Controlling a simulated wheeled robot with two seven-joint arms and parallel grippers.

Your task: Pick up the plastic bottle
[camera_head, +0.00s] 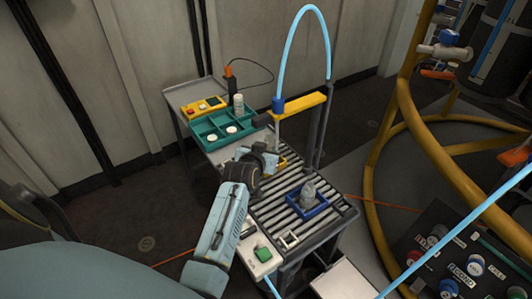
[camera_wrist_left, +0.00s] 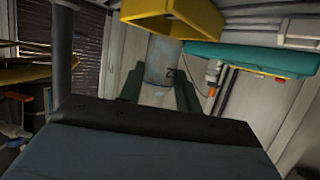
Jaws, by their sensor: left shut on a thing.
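My left gripper (camera_head: 266,152) is over the roller table, between the teal tray and the blue square holder. In the left wrist view its two green fingers (camera_wrist_left: 158,92) stand on either side of a pale, bottle-like thing (camera_wrist_left: 160,65), which it is shut on. The gripper hides most of this thing in the head view. A grey bottle-shaped thing (camera_head: 308,190) stands upright in the blue square holder (camera_head: 296,208). A white bottle (camera_head: 238,106) stands at the teal tray (camera_head: 204,126). My right gripper is not in view.
A yellow arm (camera_head: 300,104) on a dark post with a light blue hose overhangs the roller table (camera_head: 262,212). A yellow control box (camera_head: 205,107) stands behind the tray. A box with a green button (camera_head: 263,253) is at the front. Yellow pipes (camera_head: 440,170) curve at the right.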

